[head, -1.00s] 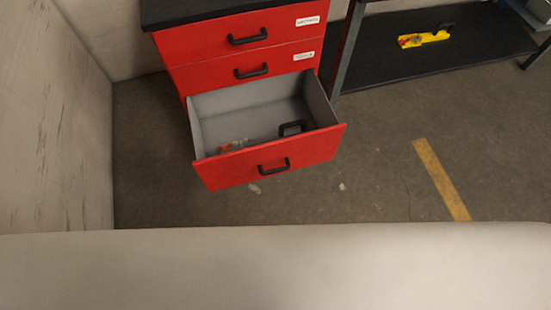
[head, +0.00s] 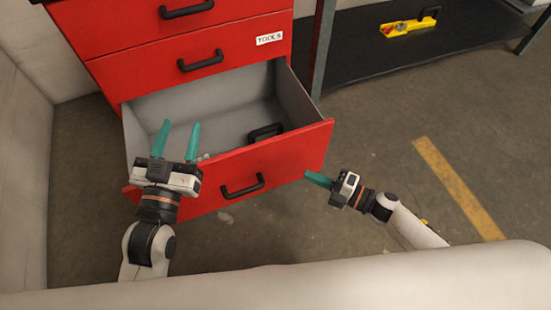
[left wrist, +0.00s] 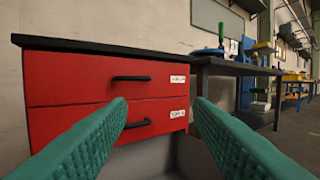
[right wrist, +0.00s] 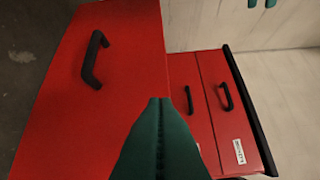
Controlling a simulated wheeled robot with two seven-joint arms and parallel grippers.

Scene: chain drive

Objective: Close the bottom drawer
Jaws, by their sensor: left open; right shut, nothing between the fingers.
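The bottom drawer (head: 290,158) of the red cabinet is pulled out, with its grey inside (head: 225,105) showing and a black handle (head: 242,186) on its front. A dark handle-shaped item (head: 265,131) lies inside. My left gripper (head: 180,126) is open and empty over the left part of the drawer front. Its teal fingers (left wrist: 160,125) frame the upper drawers in the left wrist view. My right gripper (head: 308,174) is shut and empty beside the right end of the drawer front; I cannot tell if it touches. In the right wrist view the red front (right wrist: 110,110) is close to the fingertips.
Two upper drawers (head: 120,80) of the cabinet are shut. A dark low shelf (head: 380,60) with a yellow tool (head: 410,25) stands at the right. A pale wall (head: 25,180) is at the left. The floor (head: 400,155) at the right is clear.

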